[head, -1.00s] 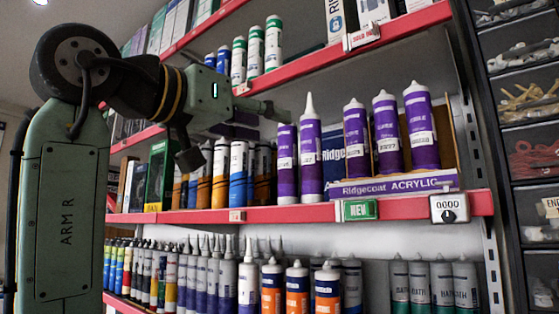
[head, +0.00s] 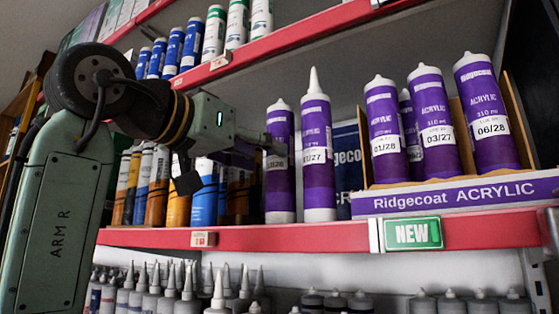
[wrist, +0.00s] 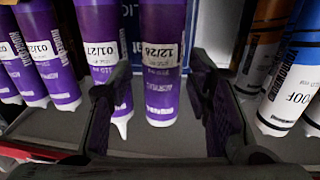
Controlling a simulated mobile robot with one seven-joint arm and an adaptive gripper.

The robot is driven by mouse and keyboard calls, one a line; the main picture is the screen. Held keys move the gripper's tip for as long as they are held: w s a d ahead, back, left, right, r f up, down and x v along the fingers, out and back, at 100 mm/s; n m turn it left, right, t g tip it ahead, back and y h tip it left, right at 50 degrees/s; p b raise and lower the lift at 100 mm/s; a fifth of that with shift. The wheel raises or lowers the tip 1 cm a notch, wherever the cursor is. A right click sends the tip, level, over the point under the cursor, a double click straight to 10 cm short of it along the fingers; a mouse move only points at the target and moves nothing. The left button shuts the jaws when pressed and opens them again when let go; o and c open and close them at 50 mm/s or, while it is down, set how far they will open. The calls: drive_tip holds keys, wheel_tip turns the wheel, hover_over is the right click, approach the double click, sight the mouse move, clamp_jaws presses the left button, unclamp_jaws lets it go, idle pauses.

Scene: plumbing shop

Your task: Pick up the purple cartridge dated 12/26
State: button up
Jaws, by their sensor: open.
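The purple cartridge dated 12/26 (wrist: 163,55) stands at the centre of the wrist view, which shows it upside down with its short cap end lowest. In the head view it is the leftmost purple cartridge (head: 280,185) on the middle shelf, its label partly hidden by my gripper (head: 266,150). In the wrist view my gripper (wrist: 158,90) is open, with one dark finger on each side of this cartridge's outline. I cannot tell whether either finger touches it. A purple cartridge dated 01/27 (head: 318,180), with a long white nozzle, stands close beside it, partly behind a finger in the wrist view.
A display box marked Ridgecoat ACRYLIC (head: 455,199) holds more purple cartridges, dated 01/28, 03/27 and 06/28. Orange and blue cartridges (head: 205,195) stand left of the target. The red shelf edge (head: 290,238) runs below, and another shelf (head: 285,40) is above.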

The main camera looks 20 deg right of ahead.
sight(272, 157)
drive_tip(key=p+x, duration=0.2)
drive_tip(key=x, duration=0.4)
drive_tip(key=shift+w+d, duration=0.1)
drive_tip(key=shift+w, duration=0.2)
drive_tip(key=shift+c, duration=0.2)
clamp_jaws()
